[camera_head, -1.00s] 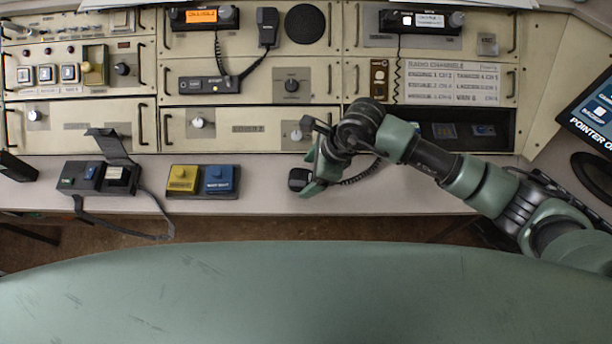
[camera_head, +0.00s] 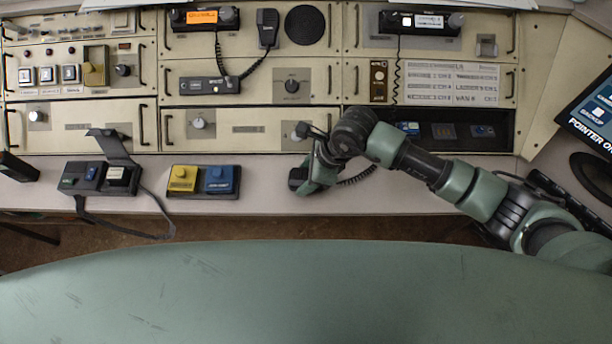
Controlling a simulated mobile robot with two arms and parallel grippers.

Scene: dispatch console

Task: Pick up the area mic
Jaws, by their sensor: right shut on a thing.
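My right gripper (camera_head: 306,183) is low over the front of the desk ledge. It is shut on a small dark handset (camera_head: 297,177), which I take to be the area mic. Most of it is hidden by the fingers, and a black coiled cord (camera_head: 358,177) runs off to the right beneath my arm. I cannot tell whether it still touches the ledge. Another black mic (camera_head: 268,27) hangs on the upper panel beside the orange-screened radio. My left gripper is not in view.
On the ledge (camera_head: 265,195) stand a yellow and blue button box (camera_head: 203,193) and a dark box with a raised flap and strap (camera_head: 98,177). A radio (camera_head: 421,20) with a hanging coiled cord is at upper right. An open recess (camera_head: 470,140) lies behind my forearm.

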